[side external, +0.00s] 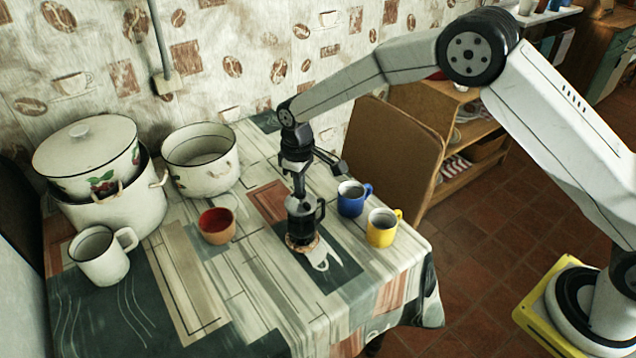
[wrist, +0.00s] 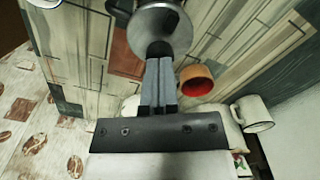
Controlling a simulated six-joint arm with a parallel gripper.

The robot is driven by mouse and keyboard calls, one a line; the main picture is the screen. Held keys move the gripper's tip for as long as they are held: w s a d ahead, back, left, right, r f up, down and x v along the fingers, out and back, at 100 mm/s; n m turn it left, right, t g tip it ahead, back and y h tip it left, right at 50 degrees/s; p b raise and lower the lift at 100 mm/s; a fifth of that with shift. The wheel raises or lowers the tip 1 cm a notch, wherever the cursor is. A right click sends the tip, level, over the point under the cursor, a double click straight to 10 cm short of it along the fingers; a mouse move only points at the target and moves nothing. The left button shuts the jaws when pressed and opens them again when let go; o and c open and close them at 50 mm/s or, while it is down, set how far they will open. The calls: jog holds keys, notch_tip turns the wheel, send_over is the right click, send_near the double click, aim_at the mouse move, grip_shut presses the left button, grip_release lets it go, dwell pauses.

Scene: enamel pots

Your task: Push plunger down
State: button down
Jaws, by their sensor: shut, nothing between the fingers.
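A dark French press (side external: 303,220) with a handle on its right stands upright on a round brown coaster (side external: 291,247) on the table. My gripper (side external: 299,193) points straight down over the top of the press, with its fingers together. In the wrist view, my fingertips (wrist: 158,60) meet the black plunger knob (wrist: 160,48), with nothing between the fingers. The round metal lid (wrist: 150,25) shows beyond the knob. The fingers hide part of the knob, and I cannot tell how much plunger rod stands above the lid.
A blue mug (side external: 351,200) and a yellow mug (side external: 381,230) stand right of the press. An orange cup (side external: 217,228), white mug (side external: 98,262) and white enamel pots (side external: 195,178) stand to the left. A brown chair (side external: 392,158) is behind. The table's front is clear.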

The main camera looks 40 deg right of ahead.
jog(key=shift+f, duration=1.05)
jog(key=shift+r, duration=4.1)
jog(key=shift+d, duration=0.1)
jog(key=shift+s+d+r, duration=0.2)
jog(key=shift+s+d, duration=0.2)
jog(key=shift+d, duration=0.05)
jog(key=s+d+m+t, duration=0.1)
jog(key=s+d, duration=0.3)
jog(key=s, duration=0.4)
jog(key=s+d+r+m, duration=0.1)
jog(key=s+d+m, duration=0.2)
jog(key=s+d, duration=0.2)
jog(key=s+d+m+t, duration=0.1)
jog(key=s+d, duration=0.4)
jog(key=s, duration=0.6)
jog(key=shift+s+r+m+t, duration=0.3)
jog(key=shift+s+m, duration=0.05)
jog(key=shift+m, duration=0.15)
